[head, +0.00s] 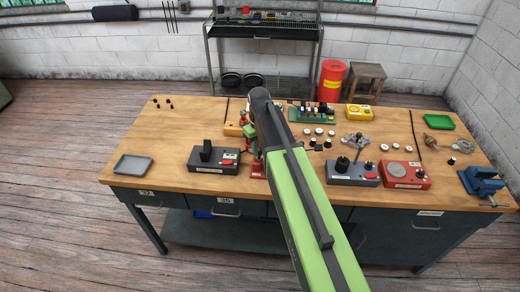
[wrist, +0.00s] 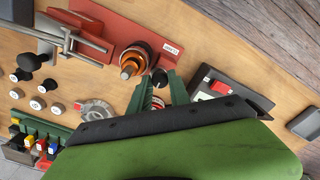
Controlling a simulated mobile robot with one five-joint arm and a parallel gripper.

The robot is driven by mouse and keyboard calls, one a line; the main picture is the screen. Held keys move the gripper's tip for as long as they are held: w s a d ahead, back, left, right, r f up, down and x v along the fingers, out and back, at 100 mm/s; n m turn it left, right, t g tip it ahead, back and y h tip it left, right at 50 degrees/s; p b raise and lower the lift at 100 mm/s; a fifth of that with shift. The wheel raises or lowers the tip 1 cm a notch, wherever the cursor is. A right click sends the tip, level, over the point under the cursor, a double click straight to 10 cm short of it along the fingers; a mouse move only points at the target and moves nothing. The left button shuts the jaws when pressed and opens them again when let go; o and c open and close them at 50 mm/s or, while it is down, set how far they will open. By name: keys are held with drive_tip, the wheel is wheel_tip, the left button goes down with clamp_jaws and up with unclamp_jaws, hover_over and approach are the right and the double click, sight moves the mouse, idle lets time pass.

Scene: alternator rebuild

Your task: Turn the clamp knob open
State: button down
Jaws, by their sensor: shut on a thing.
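A red fixture plate (wrist: 175,30) with a small white label lies on the wooden bench in the wrist view. A black and orange cylindrical part (wrist: 134,60) stands on it. A small round black knob (wrist: 160,76), which looks like the clamp knob, is beside that part. My gripper (wrist: 160,84) has its green fingers on either side of this knob and is shut on it. The fixture's red base (head: 258,169) shows in the head view, mostly hidden behind my arm. My green fingertips (head: 250,141) show only partly there.
A dark switch box (head: 213,160) stands left of the fixture, and a grey tray (head: 133,165) further left. Right of my arm are a grey control box (head: 353,173), a red box (head: 405,175) and a blue vise (head: 482,181). The bench's left rear is mostly clear.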

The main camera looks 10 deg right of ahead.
drive_tip(key=shift+s, duration=0.15)
drive_tip(key=c, duration=1.2)
unclamp_jaws()
drive_tip(key=shift+c, duration=0.2)
drive_tip(key=shift+o, duration=0.2)
drive_tip(key=shift+r, duration=0.1)
wheel_tip(320, 180, up, 17)
drive_tip(key=p, duration=1.7)
drive_tip(key=shift+r, duration=0.2)
